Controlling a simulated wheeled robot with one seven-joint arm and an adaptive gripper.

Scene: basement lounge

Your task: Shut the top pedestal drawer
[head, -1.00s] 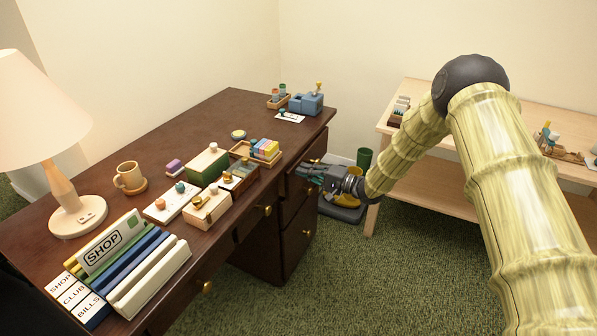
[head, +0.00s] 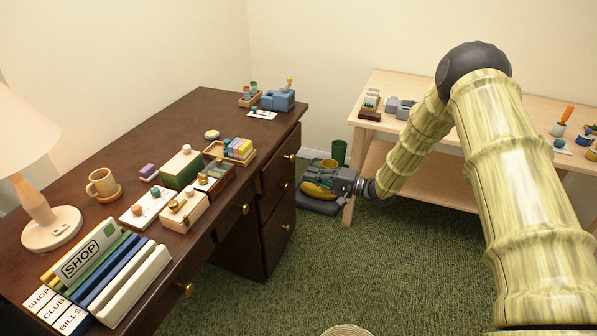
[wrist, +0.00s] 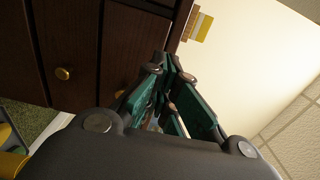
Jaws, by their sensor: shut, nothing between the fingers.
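The top pedestal drawer (head: 278,168) is the uppermost dark-brown front in the right pedestal of the desk (head: 135,135), with a round brass knob. My gripper (head: 312,179) is right of the pedestal, apart from the drawer fronts in the head view. In the wrist view my gripper (wrist: 170,75) shows its teal-padded fingers together, with nothing between them. Dark drawer fronts (wrist: 70,35) with brass knobs lie beyond and left of the fingers.
Two lower drawers sit below. A light wooden table (head: 400,110) stands right of the desk, against the back wall. A dark green bin (head: 338,152) and a grey tray with yellow things are on the floor between them. Green carpet (head: 300,285) in front is clear apart from a round woven item.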

